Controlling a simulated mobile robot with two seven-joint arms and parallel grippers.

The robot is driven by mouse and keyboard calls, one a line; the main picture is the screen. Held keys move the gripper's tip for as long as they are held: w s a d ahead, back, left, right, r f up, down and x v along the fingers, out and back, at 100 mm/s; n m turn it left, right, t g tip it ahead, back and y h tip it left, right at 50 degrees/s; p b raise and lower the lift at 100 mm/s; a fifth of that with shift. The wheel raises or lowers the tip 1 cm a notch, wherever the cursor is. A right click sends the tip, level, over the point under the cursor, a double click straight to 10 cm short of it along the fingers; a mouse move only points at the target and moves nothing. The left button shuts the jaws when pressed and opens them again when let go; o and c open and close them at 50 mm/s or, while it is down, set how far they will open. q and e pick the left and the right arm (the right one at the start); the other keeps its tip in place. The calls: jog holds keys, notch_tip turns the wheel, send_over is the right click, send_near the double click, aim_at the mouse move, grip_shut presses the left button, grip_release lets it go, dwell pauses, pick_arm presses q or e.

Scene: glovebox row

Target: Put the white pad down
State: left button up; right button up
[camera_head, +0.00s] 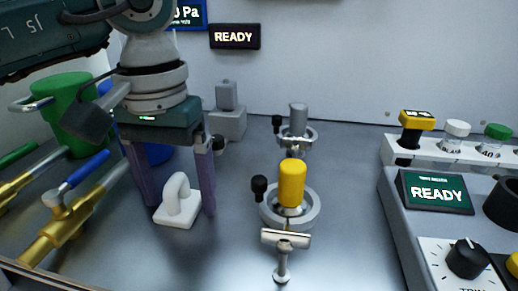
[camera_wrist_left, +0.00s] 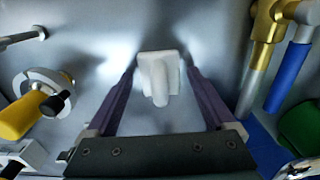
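The white pad (camera_head: 178,212) has a flat base and a looped handle, and it appears to rest on the grey floor of the box. In the left wrist view the white pad (camera_wrist_left: 158,76) lies between the fingertips, with a gap on both sides. My left gripper (camera_head: 180,206) points down over it with its two purple fingers spread wide. The gripper (camera_wrist_left: 161,68) is open and holds nothing. My right gripper is not in view.
A yellow-topped fitting (camera_head: 291,184) in a clamp ring stands to the right of the pad. Brass valves with blue and green handles (camera_head: 75,179) and a green container (camera_head: 62,105) are at left. A console (camera_head: 425,225) is at right. Floor between pad and clamp ring is clear.

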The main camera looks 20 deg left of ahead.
aim_at(173, 178)
pick_arm(q)
jog(key=shift+r, duration=0.1)
jog(key=shift+r+p, duration=0.25)
jog(key=shift+p, duration=0.1)
notch_tip(173, 178, up, 11)
jog(key=shift+f, duration=0.15)
jog(key=shift+r, duration=0.5)
